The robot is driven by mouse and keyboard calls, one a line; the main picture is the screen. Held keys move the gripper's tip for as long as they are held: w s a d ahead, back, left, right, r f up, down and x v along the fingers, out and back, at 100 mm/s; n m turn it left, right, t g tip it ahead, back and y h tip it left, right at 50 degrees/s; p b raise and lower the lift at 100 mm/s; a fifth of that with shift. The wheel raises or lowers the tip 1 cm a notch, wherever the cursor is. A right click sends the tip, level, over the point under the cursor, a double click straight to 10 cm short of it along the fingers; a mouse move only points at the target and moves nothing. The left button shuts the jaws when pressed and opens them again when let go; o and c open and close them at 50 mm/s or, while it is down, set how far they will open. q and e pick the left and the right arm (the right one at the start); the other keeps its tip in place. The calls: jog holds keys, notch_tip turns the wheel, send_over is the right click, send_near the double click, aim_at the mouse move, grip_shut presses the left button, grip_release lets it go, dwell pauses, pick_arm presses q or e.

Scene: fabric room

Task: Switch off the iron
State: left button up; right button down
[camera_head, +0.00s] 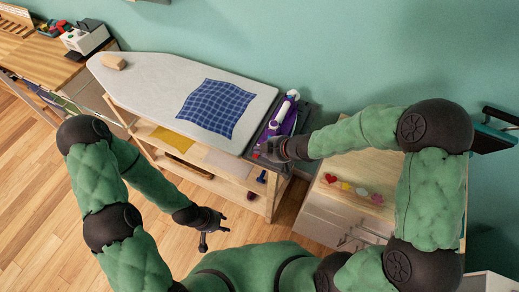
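The iron (287,113), purple with a white handle, rests on the dark stand (303,118) at the right end of the ironing board (150,84). My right arm reaches in from the right, and its gripper (264,151) is at the near end of the iron. The gripper and wrist hide part of the iron there. I cannot tell whether the fingers touch it or are open. The iron's switch is not clearly visible. My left gripper (213,231) is open and empty above the wood floor, below the board and away from the iron.
A blue checked cloth (215,107) and a small wooden block (114,62) lie on the board. Shelves (195,174) below hold folded fabric. A wooden cabinet (335,215) with small coloured shapes stands at right. Floor at left is clear.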

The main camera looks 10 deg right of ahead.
pick_arm(q)
notch_tip(320, 180, up, 4)
jog(key=p, duration=0.3)
jog(key=shift+w+a, duration=0.1)
jog(key=shift+a, duration=0.05)
pick_arm(e)
jog(key=v, duration=0.8)
